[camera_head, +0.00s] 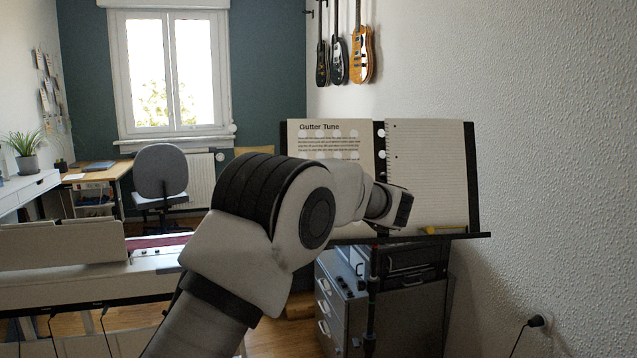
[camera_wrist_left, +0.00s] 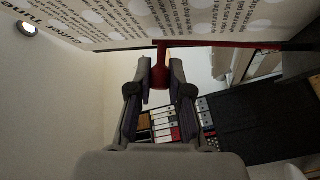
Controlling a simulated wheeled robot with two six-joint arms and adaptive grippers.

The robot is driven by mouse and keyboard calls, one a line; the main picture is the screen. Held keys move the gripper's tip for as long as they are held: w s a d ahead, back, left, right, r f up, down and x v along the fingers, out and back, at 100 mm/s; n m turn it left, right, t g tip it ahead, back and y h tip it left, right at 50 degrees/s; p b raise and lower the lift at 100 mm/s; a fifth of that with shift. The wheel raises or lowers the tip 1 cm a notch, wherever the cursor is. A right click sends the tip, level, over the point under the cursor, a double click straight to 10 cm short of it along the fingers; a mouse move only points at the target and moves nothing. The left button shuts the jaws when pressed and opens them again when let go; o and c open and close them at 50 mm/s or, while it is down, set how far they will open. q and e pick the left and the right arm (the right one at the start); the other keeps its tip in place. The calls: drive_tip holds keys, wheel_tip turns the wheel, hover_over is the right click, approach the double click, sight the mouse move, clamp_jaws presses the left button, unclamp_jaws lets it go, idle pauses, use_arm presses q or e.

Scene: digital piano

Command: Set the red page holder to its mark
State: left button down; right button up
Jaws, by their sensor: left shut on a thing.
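The red page holder (camera_wrist_left: 160,65) shows in the left wrist view. Its stem is between the two fingers of my left gripper (camera_wrist_left: 160,78), which is shut on it. Its red bar runs to the right along the edge of the printed page (camera_wrist_left: 205,18). I cannot tell whether the bar touches the page. In the head view the open book titled "Gutter Tune" (camera_head: 325,140) stands on the music stand's ledge (camera_head: 465,237). My left arm covers its lower left part, the holder and my fingers. I cannot make out the mark. My right gripper is in neither view.
A yellow piece (camera_head: 430,230) lies at the foot of the lined right page (camera_head: 425,180). A grey drawer cabinet (camera_head: 400,310) stands behind the stand. The digital piano (camera_head: 70,285) is at the left, and the textured wall (camera_head: 560,150) is close on the right.

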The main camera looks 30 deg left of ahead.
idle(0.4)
use_arm(q)
drive_tip(key=c, duration=1.1)
unclamp_jaws()
drive_tip(key=shift+a, duration=0.1)
drive_tip(key=shift+o, duration=0.2)
drive_tip(key=v, duration=1.2)
